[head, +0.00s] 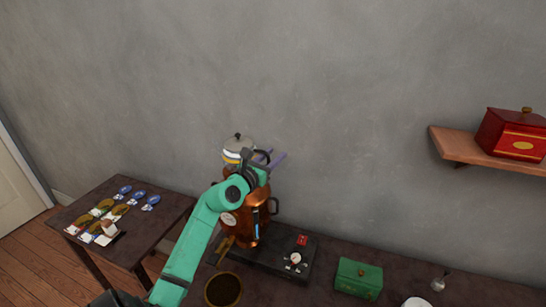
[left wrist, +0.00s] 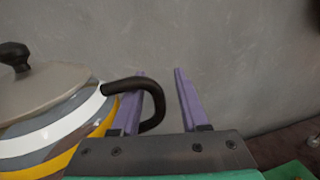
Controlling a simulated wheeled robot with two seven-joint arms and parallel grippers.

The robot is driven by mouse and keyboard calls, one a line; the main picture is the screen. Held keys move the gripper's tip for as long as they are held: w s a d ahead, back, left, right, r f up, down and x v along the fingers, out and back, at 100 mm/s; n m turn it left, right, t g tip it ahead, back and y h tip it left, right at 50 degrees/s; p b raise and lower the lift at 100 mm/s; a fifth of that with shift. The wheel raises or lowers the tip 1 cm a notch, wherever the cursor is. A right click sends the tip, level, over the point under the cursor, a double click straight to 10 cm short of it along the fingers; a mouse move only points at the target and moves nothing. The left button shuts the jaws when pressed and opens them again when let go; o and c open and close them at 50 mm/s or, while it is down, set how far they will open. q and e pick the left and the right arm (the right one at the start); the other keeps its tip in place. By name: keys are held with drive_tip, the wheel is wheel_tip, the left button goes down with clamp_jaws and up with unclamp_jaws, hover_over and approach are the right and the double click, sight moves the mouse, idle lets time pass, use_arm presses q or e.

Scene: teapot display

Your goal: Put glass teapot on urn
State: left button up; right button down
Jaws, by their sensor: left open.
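The teapot (head: 234,155) has white, yellow and grey stripes, a pale lid with a dark knob and a black handle. It appears to rest upright on top of the copper urn (head: 245,232), though my arm hides part of the contact. My left gripper (head: 277,156) is open, its purple fingers beside the teapot on the handle side. In the left wrist view, the teapot (left wrist: 50,115) fills the left, and its handle curves in front of the left finger toward the gap. I cannot tell whether they touch. My right gripper is not in view.
The urn stands on a black base with a gauge (head: 295,258). A green box (head: 358,278) and a round dark-filled bowl (head: 223,290) are on the table. A side table (head: 160,225) holds several small items. A wall shelf (head: 480,155) bears a red box (head: 512,135).

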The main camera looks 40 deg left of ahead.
use_arm(q)
drive_tip(key=shift+s, duration=0.1)
drive_tip(key=shift+s+f, duration=0.1)
drive_tip(key=shift+s, duration=0.25)
drive_tip(key=s+d+b, duration=0.1)
drive_tip(key=s+b, duration=0.2)
drive_tip(key=s, duration=0.8)
drive_tip(key=shift+d, duration=0.15)
